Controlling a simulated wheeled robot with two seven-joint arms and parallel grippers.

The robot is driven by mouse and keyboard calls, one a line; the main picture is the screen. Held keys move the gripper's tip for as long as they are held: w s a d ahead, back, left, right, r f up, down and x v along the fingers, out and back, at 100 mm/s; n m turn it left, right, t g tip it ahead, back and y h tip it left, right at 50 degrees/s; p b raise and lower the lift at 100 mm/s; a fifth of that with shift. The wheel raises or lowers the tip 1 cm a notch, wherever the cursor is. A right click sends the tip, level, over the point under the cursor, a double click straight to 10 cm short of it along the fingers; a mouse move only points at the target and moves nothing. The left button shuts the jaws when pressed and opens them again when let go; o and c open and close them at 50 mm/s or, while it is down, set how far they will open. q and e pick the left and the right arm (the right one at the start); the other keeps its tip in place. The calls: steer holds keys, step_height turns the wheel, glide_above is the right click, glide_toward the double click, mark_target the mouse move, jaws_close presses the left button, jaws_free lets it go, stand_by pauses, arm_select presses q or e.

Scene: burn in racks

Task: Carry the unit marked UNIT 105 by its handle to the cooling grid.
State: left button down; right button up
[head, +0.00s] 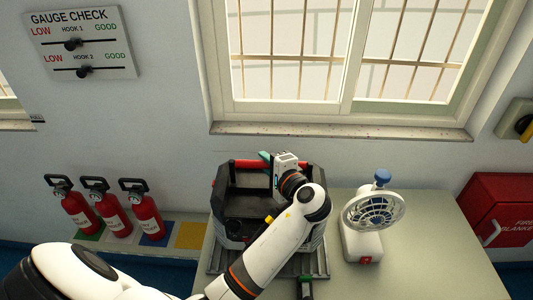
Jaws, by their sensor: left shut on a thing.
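A dark grey unit (233,205) with a red bar handle (248,164) along its far side sits at the left of the table. No UNIT 105 marking is readable from here. My left gripper (268,160) is at the red handle, shut on it, and my arm covers the unit's right part. A dark slatted frame (318,262), possibly the cooling grid, shows under and in front of the unit. I cannot tell whether the unit rests on it or is just above. My right gripper is not in view.
A white fan (372,215) stands right of the unit on the pale table (425,260). A red fire blanket box (500,212) is at the right. Three red extinguishers (110,210) stand at the left. The table's right front is clear.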

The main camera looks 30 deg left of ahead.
arm_select(q)
steer(key=shift+w+a+f, duration=0.1)
steer(key=shift+a+f, duration=0.05)
steer(key=shift+f, duration=0.45)
steer(key=c, duration=1.6)
jaws_free()
steer(key=shift+f, duration=0.35)
steer(key=o, duration=0.3)
steer(key=shift+s, duration=0.2)
steer(key=shift+s+d+r, duration=0.1)
steer(key=shift+d+r, duration=0.05)
steer(key=shift+d, duration=0.05)
steer(key=shift+d, duration=0.1)
